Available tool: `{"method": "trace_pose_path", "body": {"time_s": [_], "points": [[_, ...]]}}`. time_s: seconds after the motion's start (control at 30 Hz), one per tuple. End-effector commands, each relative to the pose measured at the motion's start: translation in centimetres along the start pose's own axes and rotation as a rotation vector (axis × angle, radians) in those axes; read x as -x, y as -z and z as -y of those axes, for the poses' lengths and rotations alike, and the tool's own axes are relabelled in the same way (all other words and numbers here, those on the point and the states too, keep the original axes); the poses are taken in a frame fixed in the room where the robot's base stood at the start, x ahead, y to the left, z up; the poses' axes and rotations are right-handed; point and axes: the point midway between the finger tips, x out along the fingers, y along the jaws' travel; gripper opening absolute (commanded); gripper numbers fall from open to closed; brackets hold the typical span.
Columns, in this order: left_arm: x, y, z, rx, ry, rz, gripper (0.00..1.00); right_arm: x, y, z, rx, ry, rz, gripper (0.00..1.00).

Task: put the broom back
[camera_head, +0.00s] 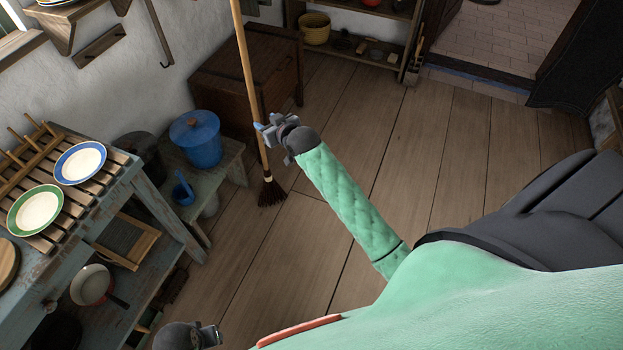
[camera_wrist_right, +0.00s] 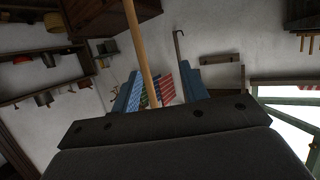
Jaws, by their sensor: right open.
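The broom (camera_head: 247,70) stands upright on the plank floor, slightly tilted, its dark bristles down and its long wooden handle running past the top edge. My right gripper (camera_head: 262,129) is at the lower part of the handle and is open. In the right wrist view, the handle (camera_wrist_right: 140,45) passes between the two blue fingers of the gripper (camera_wrist_right: 158,88), with a gap visible on the right side. Whether a finger touches it I cannot tell. A grey end of my left arm, probably the left gripper (camera_head: 208,335), shows at the bottom; its fingers are unclear.
A wooden chest (camera_head: 225,75) stands behind the broom. A low bench (camera_head: 218,172) with a blue lidded pot (camera_head: 196,140) is to its left. A slatted table (camera_head: 125,180) with plates is further left. The floor (camera_head: 350,110) to the right is clear.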

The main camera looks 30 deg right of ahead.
Motion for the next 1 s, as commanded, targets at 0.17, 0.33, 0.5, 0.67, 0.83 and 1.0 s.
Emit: {"method": "trace_pose_path", "body": {"time_s": [0.17,0.33,0.5,0.67,0.83,1.0], "points": [[0.0,0.0,0.0,0.0,0.0,0.0,0.44,5.4,-10.9,4.4,-0.003,0.019,0.268,0.44],[0.0,-0.1,0.0,0.0,0.0,0.001,0.44,12.1,-19.5,8.0,-0.006,0.035,0.516,0.44],[-0.1,-0.1,0.0,0.0,0.001,0.002,0.44,20.0,-26.5,11.4,-0.011,0.052,0.76,0.44],[-0.1,-0.1,0.0,0.0,0.001,0.002,0.44,26.9,-30.7,13.8,-0.015,0.065,0.949,0.44],[-0.1,-0.1,0.0,0.0,0.001,0.002,0.44,31.1,-32.7,15.1,-0.017,0.072,1.061,0.44],[-0.1,0.0,0.0,0.0,0.001,0.002,0.44,32.1,-33.1,15.4,-0.017,0.074,1.087,0.44]]}}
